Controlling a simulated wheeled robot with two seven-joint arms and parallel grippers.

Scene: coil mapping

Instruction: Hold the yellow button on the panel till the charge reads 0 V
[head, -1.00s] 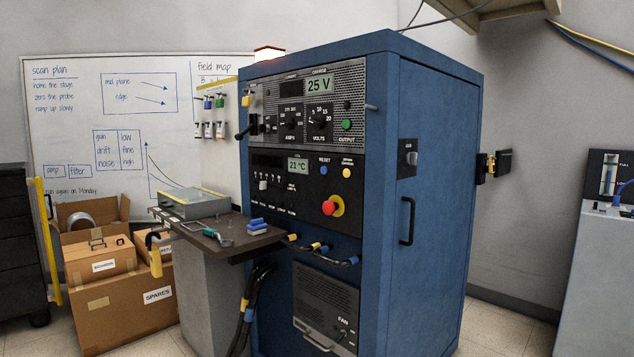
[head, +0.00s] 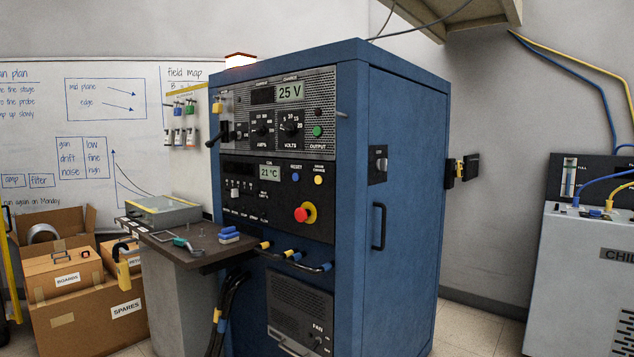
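The blue cabinet (head: 405,130) stands in the middle of the head view with its control panel (head: 270,210) facing front left. The yellow button (head: 318,180) is on the lower panel, right of a blue reset button (head: 295,178) and above the red emergency knob (head: 302,214) on its yellow ring. The charge display (head: 290,92) at the top of the panel reads 25 V. A second display (head: 269,172) reads 21 °C. Neither of my grippers shows in the head view.
A shelf (head: 170,238) with a box and tools juts out at the cabinet's left. Cardboard boxes (head: 75,285) stand on the floor at left. A grey chiller (head: 590,270) stands at the right. Cables (head: 290,258) hang along the cabinet's front. Floor shows between cabinet and chiller.

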